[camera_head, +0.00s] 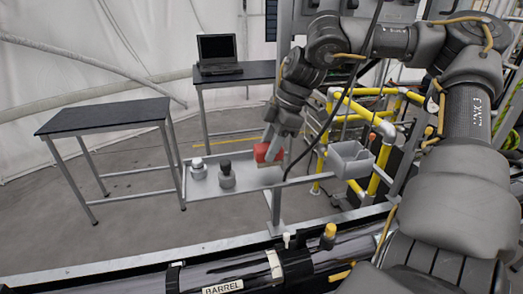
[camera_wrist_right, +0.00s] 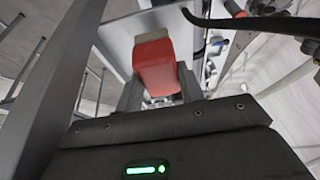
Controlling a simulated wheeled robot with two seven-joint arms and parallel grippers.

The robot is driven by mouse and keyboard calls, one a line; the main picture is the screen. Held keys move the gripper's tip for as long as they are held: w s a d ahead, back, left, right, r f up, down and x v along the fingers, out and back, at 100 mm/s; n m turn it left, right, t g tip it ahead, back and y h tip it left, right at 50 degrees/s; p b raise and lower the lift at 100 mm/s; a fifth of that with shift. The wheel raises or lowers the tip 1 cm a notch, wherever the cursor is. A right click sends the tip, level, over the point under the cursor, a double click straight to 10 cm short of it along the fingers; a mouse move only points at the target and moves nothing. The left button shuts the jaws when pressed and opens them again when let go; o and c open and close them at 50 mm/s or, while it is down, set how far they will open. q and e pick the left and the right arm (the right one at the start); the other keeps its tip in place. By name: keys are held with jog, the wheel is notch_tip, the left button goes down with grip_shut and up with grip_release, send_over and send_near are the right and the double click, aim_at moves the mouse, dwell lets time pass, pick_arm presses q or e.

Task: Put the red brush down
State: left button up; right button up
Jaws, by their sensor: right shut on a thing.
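The red brush (camera_head: 268,152) is in my right gripper (camera_head: 272,146), at the right part of a grey metal tray (camera_head: 205,197) in the head view. In the right wrist view the red brush (camera_wrist_right: 154,64) stands up between the two fingers of my right gripper (camera_wrist_right: 160,88), which is shut on it. The tray lies behind it there. I cannot tell whether the brush touches the tray; its lower part is hidden or too small to see. My left gripper is not in view.
A grey bin (camera_head: 350,160) hangs to the right by yellow rails (camera_head: 378,180). A black cable crosses near the gripper. Two black tables (camera_head: 105,115) stand behind.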

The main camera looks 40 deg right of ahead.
aim_at(262, 158)
jog(key=shift+w+a+r, duration=0.1)
jog(key=shift+w+a, duration=0.05)
jog(key=shift+a, duration=0.25)
jog(key=p+x, duration=0.2)
jog(key=shift+w+a+f+p, duration=0.1)
jog(key=shift+a+f+p, duration=0.15)
jog(key=shift+f+p, duration=0.1)
jog(key=shift+f, duration=0.25)
jog(key=shift+d+f, duration=0.15)
jog(key=o, duration=0.9)
jog(key=shift+f, duration=0.1)
